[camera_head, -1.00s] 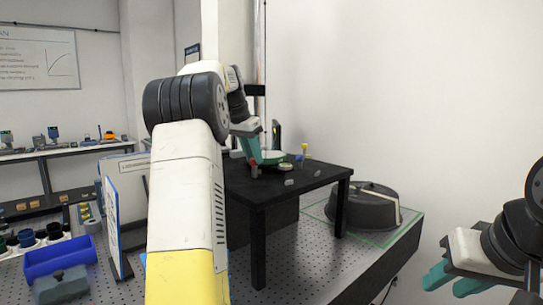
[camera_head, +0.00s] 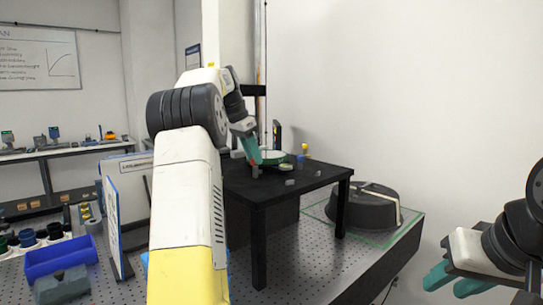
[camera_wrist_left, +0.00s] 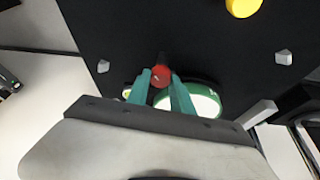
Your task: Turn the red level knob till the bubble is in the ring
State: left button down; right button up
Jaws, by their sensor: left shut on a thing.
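The red level knob (camera_wrist_left: 161,73) shows in the left wrist view between the teal fingertips of my left gripper (camera_wrist_left: 160,78). The fingers are shut on its sides. My right gripper (camera_head: 448,284) is open and empty at the lower right, away from the table.
A yellow knob (camera_head: 305,147) stands behind the disc. Small grey pieces (camera_head: 290,182) lie on the black table (camera_head: 290,200). A dark round housing (camera_head: 362,207) sits to its right. A blue bin (camera_head: 60,258) and a panel stand at left.

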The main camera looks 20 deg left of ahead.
pick_arm(q)
jog(key=c, duration=1.1)
grip_release()
jog(key=shift+c, duration=0.2)
jog(key=v, duration=0.7)
jog(key=shift+r, duration=0.35)
jog(key=shift+s, duration=0.15)
